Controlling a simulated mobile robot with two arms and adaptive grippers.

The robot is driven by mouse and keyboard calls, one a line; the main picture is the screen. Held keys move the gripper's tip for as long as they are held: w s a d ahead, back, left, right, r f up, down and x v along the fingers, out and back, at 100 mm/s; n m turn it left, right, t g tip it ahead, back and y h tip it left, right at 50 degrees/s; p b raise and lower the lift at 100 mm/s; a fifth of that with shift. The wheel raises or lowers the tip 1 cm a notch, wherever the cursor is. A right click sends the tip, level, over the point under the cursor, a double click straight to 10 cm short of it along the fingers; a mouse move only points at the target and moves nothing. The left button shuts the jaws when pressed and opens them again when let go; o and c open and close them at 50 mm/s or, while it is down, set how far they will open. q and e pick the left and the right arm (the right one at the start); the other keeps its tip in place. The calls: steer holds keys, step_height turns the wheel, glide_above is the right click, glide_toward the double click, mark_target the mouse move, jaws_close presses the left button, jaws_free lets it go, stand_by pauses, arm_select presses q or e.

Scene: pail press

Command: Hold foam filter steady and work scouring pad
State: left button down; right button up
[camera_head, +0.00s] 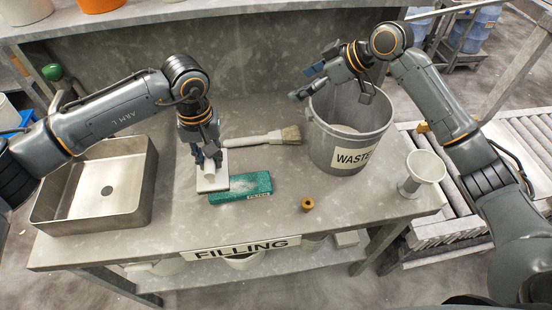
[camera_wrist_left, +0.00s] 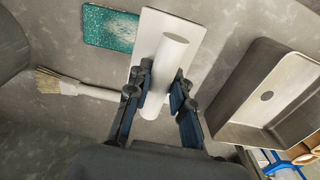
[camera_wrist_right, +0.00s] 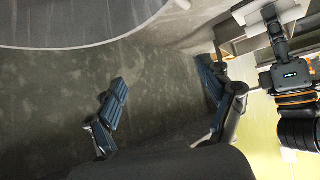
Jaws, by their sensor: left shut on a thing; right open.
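The foam filter (camera_head: 252,185) is a green block with a FILTER label and pale dust on top, flat on the table. It also shows in the left wrist view (camera_wrist_left: 108,28). My left gripper (camera_head: 207,156) is shut on the round white handle (camera_wrist_left: 170,62) of the scouring pad, a pale flat plate (camera_head: 213,182). The pad is at the filter's left end in the head view; I cannot tell whether they touch. My right gripper (camera_head: 330,88) is open and empty, raised near the waste pail's far-left rim. The right wrist view shows its spread fingers (camera_wrist_right: 163,92).
The grey waste pail (camera_head: 376,135) stands at the right. A brush (camera_head: 258,138) lies behind the filter. A metal tray (camera_head: 135,205) is at the left. A small brass piece (camera_head: 307,204) and a white cup-like stand (camera_head: 422,172) are near the right front.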

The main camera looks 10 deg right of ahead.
steer(key=s+a+f+n+g+h, duration=0.2)
steer(key=s+a+f+n+g, duration=0.1)
steer(key=s+a+f+n, duration=0.25)
steer(key=n+g+h, duration=0.1)
steer(key=g+h, duration=0.1)
steer(key=g, duration=0.1)
glide_toward(265, 181)
steer(key=f, duration=0.2)
steer(key=x, duration=0.7)
steer(key=shift+a, duration=0.35)
steer(key=c, duration=1.4)
